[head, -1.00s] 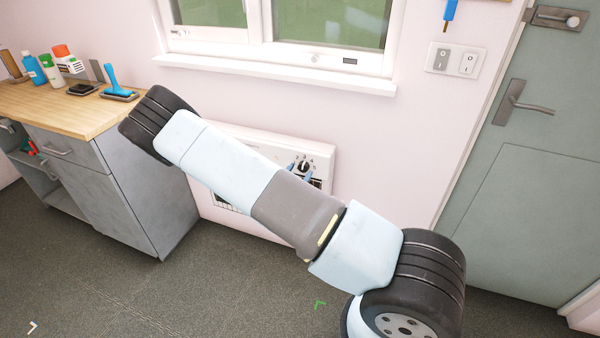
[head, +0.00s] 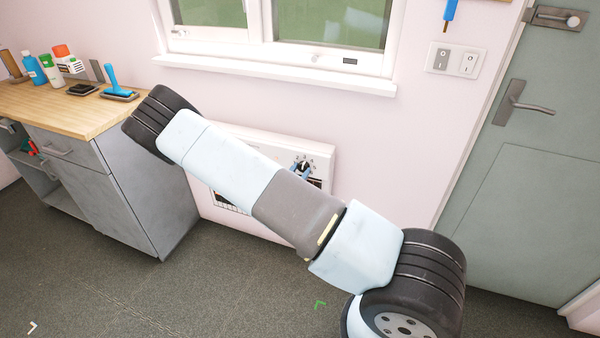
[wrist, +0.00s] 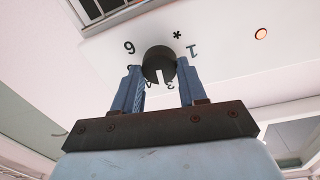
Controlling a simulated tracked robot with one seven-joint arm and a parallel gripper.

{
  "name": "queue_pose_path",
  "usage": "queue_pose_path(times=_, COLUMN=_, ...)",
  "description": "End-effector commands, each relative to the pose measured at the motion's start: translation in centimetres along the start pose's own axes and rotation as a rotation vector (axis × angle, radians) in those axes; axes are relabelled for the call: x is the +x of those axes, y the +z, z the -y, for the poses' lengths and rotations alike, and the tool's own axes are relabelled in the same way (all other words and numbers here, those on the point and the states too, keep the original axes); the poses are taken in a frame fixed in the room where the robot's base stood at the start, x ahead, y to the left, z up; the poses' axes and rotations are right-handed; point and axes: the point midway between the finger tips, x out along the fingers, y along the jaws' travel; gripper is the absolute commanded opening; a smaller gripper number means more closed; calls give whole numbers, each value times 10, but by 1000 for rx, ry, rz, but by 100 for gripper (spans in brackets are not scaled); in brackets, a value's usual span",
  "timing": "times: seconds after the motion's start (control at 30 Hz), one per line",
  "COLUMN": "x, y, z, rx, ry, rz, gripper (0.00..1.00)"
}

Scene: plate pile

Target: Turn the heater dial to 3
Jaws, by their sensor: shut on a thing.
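The heater (head: 318,156) is a white panel on the wall under the window, partly hidden by my arm. Its dark round dial (head: 304,160) is at the upper right of its front. My gripper (wrist: 158,88) is shut on the dial, one blue finger on each side.
A small orange light (wrist: 261,34) is on the heater. A workbench (head: 110,140) with bottles and tools stands at the left. A window sill (head: 280,76) juts out above the heater. A grey door (head: 540,180) is at the right. The floor in front is mostly clear.

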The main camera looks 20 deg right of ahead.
Motion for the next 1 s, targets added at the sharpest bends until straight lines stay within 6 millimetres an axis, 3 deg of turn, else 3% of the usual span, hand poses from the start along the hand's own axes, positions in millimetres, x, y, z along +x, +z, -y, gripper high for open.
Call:
queue_pose_path(times=0.47, x=0, y=1, z=1, rx=-160, ry=-3, rz=-10, gripper=11)
queue_pose_path(times=0.77, x=0, y=1, z=1, rx=-168, ry=-3, rz=-10, gripper=11)
queue_pose_path(times=0.8, x=0, y=1, z=1, rx=-168, ry=-3, rz=-10, gripper=44)
queue_pose_path(times=1.0, x=0, y=1, z=1, rx=-168, ry=-3, rz=-10, gripper=64)
